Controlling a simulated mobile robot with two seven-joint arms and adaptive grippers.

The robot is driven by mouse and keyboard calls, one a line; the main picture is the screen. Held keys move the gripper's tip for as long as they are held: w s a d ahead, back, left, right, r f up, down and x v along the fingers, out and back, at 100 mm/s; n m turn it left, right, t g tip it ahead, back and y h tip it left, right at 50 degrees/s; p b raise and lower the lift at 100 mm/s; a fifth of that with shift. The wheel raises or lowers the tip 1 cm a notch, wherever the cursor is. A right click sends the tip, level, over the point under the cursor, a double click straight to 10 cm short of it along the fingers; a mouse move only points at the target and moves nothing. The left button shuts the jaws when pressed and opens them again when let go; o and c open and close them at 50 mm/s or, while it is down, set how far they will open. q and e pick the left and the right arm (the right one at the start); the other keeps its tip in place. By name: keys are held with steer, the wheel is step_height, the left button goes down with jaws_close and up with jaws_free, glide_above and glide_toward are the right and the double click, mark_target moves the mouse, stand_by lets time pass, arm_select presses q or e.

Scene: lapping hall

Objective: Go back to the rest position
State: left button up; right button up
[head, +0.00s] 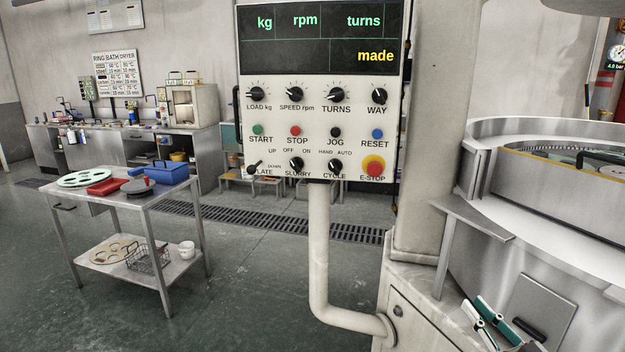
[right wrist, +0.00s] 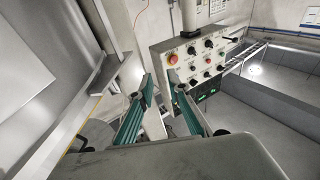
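My right gripper (head: 475,304) shows at the bottom right of the head view, low in front of the round steel machine. Its two green-padded fingers point up and to the left. In the right wrist view the fingers (right wrist: 160,82) stand apart with nothing between them, so it is open and empty. The control panel (right wrist: 195,65) shows beyond the fingertips there; I see no clear contact. My left gripper is in neither view.
The control panel (head: 318,112) hangs on a bent pipe (head: 319,250) in the middle. The round machine (head: 500,200) with a steel ledge (head: 465,215) fills the right. A trolley (head: 145,197) with trays stands left; a bench (head: 195,150) stands behind. Floor between trolley and pipe is clear.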

steer(key=s+a+f+n+g+h, duration=0.1)
steer(key=s+a+f+n+g, duration=0.15)
steer(key=s+f, duration=0.7)
steer(key=s+a+f+n+g, duration=0.2)
steer(key=s+f+g, duration=0.2)
steer(key=s+f, duration=0.5)
steer(key=s+a+f+n+g+h, duration=0.1)
steer(key=s+a+f+n+g, duration=0.15)
steer(key=s+f, duration=0.65)
steer(key=w+a+m, duration=0.3)
steer(key=a+m, duration=0.2)
steer(key=a, duration=0.6)
steer(key=shift+w+a+f, duration=0.25)
steer(key=shift+a+f, duration=0.05)
steer(key=shift+a, duration=0.05)
